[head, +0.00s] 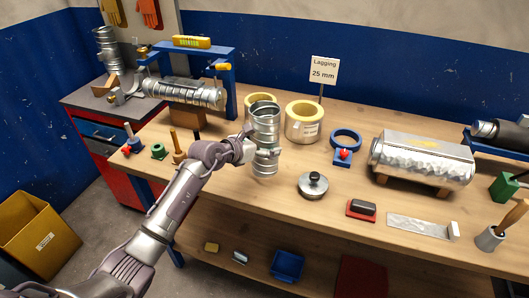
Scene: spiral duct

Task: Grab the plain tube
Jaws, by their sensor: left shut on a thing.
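A silvery metal tube (265,125) stands upright in the middle of the head view, in front of the yellow-lined rings and above the wooden bench (300,180). It has an open top and a ribbed collar lower down. My left gripper (246,151) is shut on its left side, with the fingertips partly hidden. I cannot tell for sure whether its lower end touches the bench. A spiral duct (185,93) lies under a blue frame at the left. My right gripper is not in view.
Two yellow-lined rings (303,122) stand close behind the tube, with a "Lagging 25 mm" sign (323,71). A round metal weight (313,185), a blue ring stand (345,140) and a foil-wrapped cylinder (421,158) are to the right.

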